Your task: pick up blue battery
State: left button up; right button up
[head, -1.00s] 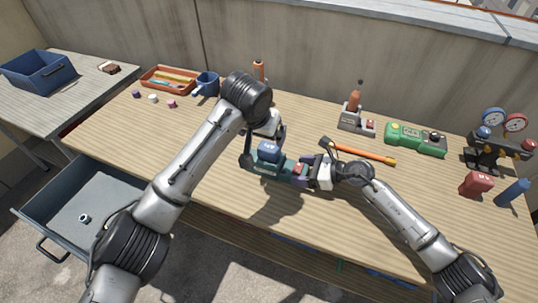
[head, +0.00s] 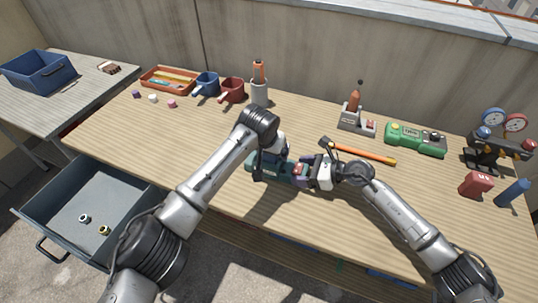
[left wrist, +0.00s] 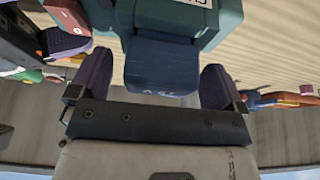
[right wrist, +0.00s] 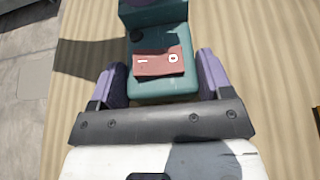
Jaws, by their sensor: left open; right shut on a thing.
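The blue battery (left wrist: 162,68) is attached to or resting on a teal device (head: 285,177); in the left wrist view it lies between my left fingers. In the head view my left gripper (head: 268,152) is over the device's left part and mostly hides the battery. The left gripper is open, with a finger on each side of the battery. My right gripper (head: 311,168) is shut on the right end of the teal device. The right wrist view shows this end (right wrist: 160,92), with a red switch panel (right wrist: 160,63) between the fingers.
An orange-handled tool (head: 363,153) lies behind my right gripper. An open drawer (head: 60,215) juts out front left.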

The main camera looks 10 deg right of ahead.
pick_arm(q)
jog(key=shift+f, duration=0.25)
pick_arm(e)
jog(key=shift+f, duration=0.2)
pick_arm(q)
jog(key=c, duration=1.2)
jog(key=shift+o, duration=0.2)
jog(key=shift+r, duration=5.1)
jog(key=shift+f, duration=0.1)
pick_arm(e)
jog(key=o, duration=1.3)
jog(key=shift+s+r, duration=0.1)
jog(key=shift+c, duration=0.2)
